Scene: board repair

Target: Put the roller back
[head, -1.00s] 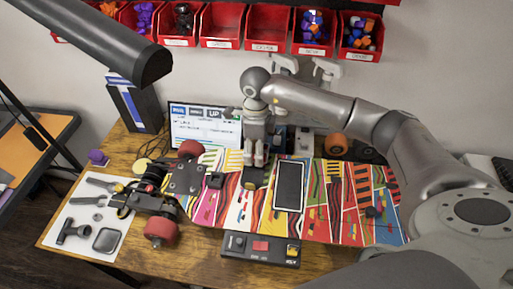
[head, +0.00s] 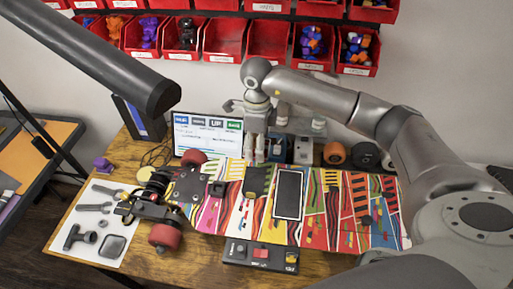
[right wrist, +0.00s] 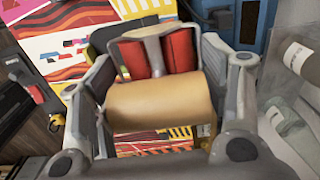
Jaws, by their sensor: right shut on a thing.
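My right gripper (head: 254,157) is at the back edge of the patterned skateboard deck (head: 345,225), with its fingers pointing down. In the right wrist view my right gripper (right wrist: 158,60) is shut on a tan cylinder, the roller (right wrist: 165,102), which lies crosswise between the fingers. Two red pieces in a grey frame show just beyond the roller. My left gripper is not in view.
Behind the deck stand a screen (head: 207,133) and an orange wheel (head: 334,153). A control box (head: 261,254) sits in front. A white mat (head: 87,232) with tools lies left. Red bins (head: 222,38) hang on the wall. A dark tube (head: 100,55) crosses the upper left.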

